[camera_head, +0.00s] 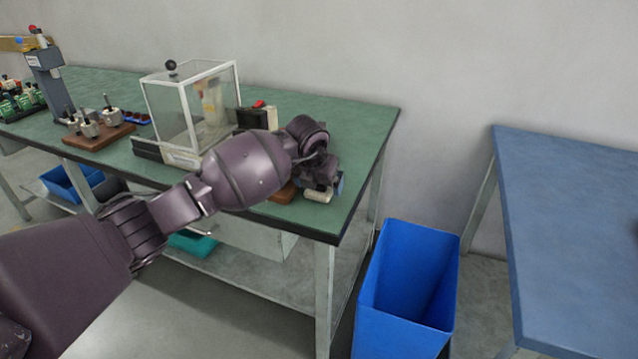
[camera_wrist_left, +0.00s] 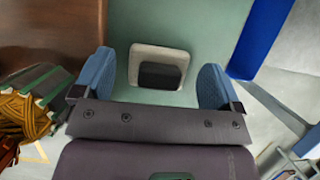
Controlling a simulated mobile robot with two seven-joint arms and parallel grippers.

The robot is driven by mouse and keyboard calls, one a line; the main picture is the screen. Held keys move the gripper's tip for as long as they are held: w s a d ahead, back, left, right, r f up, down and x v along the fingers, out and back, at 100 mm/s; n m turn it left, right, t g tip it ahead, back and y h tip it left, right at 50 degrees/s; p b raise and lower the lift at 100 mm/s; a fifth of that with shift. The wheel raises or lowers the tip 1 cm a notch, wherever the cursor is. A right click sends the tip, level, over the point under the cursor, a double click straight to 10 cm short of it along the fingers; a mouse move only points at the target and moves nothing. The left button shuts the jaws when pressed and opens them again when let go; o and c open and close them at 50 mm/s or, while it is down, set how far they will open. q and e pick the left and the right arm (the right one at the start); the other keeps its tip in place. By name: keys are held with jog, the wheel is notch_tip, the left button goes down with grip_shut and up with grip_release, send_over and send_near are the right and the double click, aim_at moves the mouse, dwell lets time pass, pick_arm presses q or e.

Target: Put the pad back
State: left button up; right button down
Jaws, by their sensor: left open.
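The pad is a pale, rounded block with a dark grey face (camera_wrist_left: 158,68). It lies on the green bench top near its right end, and its pale edge shows in the head view (camera_head: 319,196). My left gripper (camera_head: 322,180) is low over the bench at the pad. In the left wrist view its two blue fingertips (camera_wrist_left: 156,75) are wide apart, one on each side of the pad, with a gap on both sides. The gripper's height above the pad is hard to tell. My right gripper is out of view.
A brown wooden board (camera_wrist_left: 50,30) lies left of the pad, with a green and yellow wound part (camera_wrist_left: 28,110) nearby. A clear-sided case (camera_head: 190,105) stands behind my arm. A blue bin (camera_head: 405,285) stands on the floor beyond the bench's right edge.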

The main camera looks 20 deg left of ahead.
aim_at(316, 193)
pick_arm(q)
jog(key=v, duration=0.2)
jog(key=p+v, duration=0.1)
jog(key=v, duration=0.2)
jog(key=shift+w+r+p, duration=0.2)
jog(key=shift+r+p, duration=0.05)
jog(key=shift+p, duration=0.05)
jog(key=p+v, duration=0.2)
jog(key=v, duration=0.4)
jog(key=shift+s+r, duration=0.25)
jog(key=shift+s, duration=0.1)
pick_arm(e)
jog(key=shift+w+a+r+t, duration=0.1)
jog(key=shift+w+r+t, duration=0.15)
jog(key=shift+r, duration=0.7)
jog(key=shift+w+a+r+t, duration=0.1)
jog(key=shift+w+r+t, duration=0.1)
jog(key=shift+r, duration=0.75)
